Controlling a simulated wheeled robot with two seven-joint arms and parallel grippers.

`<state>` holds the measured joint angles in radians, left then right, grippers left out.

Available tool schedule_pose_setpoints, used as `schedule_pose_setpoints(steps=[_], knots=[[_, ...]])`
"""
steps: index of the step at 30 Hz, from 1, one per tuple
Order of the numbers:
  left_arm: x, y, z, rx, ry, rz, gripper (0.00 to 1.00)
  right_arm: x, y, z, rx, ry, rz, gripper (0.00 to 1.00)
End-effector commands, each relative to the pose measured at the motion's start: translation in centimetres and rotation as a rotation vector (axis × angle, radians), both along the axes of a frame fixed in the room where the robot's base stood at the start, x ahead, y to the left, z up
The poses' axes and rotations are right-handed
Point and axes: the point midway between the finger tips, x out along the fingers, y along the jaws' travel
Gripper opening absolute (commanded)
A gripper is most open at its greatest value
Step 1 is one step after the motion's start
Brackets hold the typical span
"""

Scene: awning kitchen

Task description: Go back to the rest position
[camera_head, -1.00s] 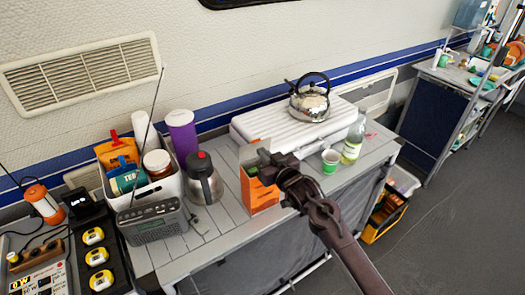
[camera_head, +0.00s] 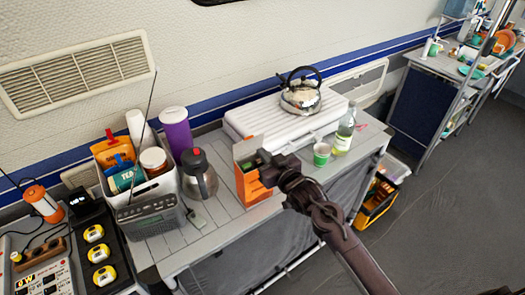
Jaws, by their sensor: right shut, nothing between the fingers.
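My right gripper (camera_head: 268,174) shows in the head view, its dark arm coming in from the lower right. Its fingers are shut and empty, just in front of an orange box (camera_head: 250,184) with an open top. The gripper overlaps the box's right side in the picture; I cannot tell whether they touch. My left gripper is not in view. A small dark piece shows at the bottom right edge, too little to make out.
The grey slatted table (camera_head: 214,232) bears a kettle (camera_head: 300,97) on a white case (camera_head: 262,118), a green cup (camera_head: 321,154), a bottle (camera_head: 344,132), a steel flask (camera_head: 200,178), a radio (camera_head: 150,217) and a white bin (camera_head: 160,187). Open floor (camera_head: 440,220) lies at right.

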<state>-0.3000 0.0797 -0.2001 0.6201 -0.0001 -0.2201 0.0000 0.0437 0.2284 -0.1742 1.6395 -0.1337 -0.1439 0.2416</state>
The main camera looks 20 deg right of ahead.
Motion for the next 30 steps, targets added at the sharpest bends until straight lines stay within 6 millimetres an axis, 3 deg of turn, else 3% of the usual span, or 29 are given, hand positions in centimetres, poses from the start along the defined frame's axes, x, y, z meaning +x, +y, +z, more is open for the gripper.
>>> schedule_pose_setpoints(steps=[6,22,26,29,30], knots=[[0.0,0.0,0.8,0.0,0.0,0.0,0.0,-0.7,-0.2,0.4,0.0,0.0,0.0,0.0],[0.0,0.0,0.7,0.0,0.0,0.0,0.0,-0.8,-0.3,0.1,-0.001,0.004,-0.001,0.0],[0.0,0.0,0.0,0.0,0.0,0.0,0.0,-1.3,-0.6,-3.6,-0.011,0.058,-0.014,0.0],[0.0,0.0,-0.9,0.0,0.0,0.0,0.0,-2.4,-1.3,-9.6,-0.029,0.149,-0.034,0.0],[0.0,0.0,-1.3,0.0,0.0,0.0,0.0,-3.1,-1.6,-12.4,-0.04,0.194,-0.043,0.0]])
